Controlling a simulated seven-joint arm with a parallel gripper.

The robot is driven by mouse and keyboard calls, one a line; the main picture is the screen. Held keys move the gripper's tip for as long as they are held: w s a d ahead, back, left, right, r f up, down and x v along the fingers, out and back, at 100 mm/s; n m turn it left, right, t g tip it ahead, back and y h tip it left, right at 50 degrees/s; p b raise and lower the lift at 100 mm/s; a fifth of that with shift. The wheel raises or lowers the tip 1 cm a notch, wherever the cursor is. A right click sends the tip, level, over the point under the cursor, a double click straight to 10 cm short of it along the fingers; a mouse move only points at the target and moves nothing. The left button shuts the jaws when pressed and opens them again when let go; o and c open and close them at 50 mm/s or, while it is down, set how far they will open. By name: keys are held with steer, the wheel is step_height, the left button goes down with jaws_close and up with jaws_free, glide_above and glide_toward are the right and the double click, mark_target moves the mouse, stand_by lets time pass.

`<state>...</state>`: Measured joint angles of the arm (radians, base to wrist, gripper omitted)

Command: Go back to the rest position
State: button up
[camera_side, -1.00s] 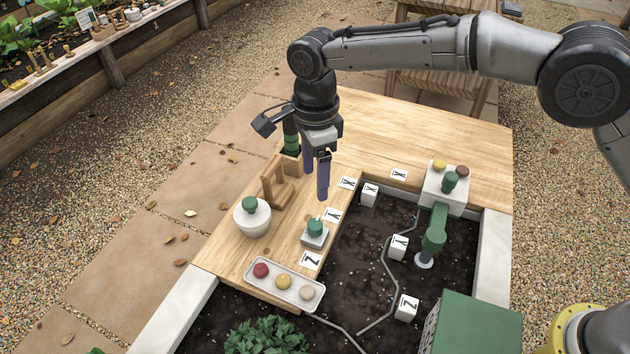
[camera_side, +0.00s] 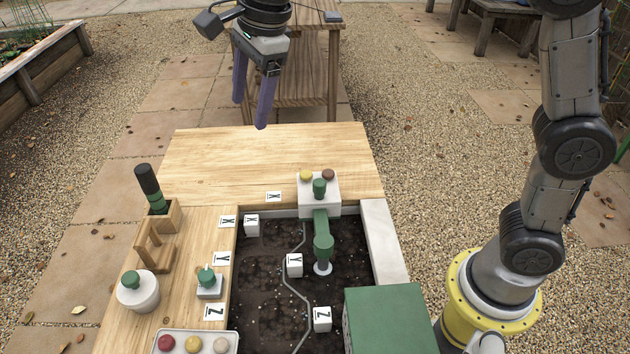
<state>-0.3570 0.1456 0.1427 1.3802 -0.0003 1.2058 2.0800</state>
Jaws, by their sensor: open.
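My gripper (camera_side: 252,100) hangs at the top of the side view, above the far edge of the wooden table (camera_side: 190,155). Its two purple fingers point down and stand apart with nothing between them. It is clear of every object on the table. The middle of my arm runs out of the picture at the top; its base stands at the lower right.
A wooden holder (camera_side: 143,258) with a dark green-banded cylinder (camera_side: 149,188) stands at left, behind a white pot (camera_side: 138,293).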

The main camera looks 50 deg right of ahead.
steer(key=s+d+r+n+t, duration=0.1)
steer(key=s+d+r+n, duration=0.15)
steer(key=s+d, duration=0.5)
steer(key=s+d+r+n+t, duration=0.1)
steer(key=s+d+n+t, duration=0.15)
steer(key=s+d, duration=0.45)
steer(key=s+d+f+n+h, duration=0.1)
steer(key=s+f+n, duration=0.9)
steer(key=s+n, duration=0.2)
steer(key=shift+d+f+n+g, duration=0.15)
steer(key=shift+d+n+g, duration=0.15)
steer(key=shift+n, duration=1.1)
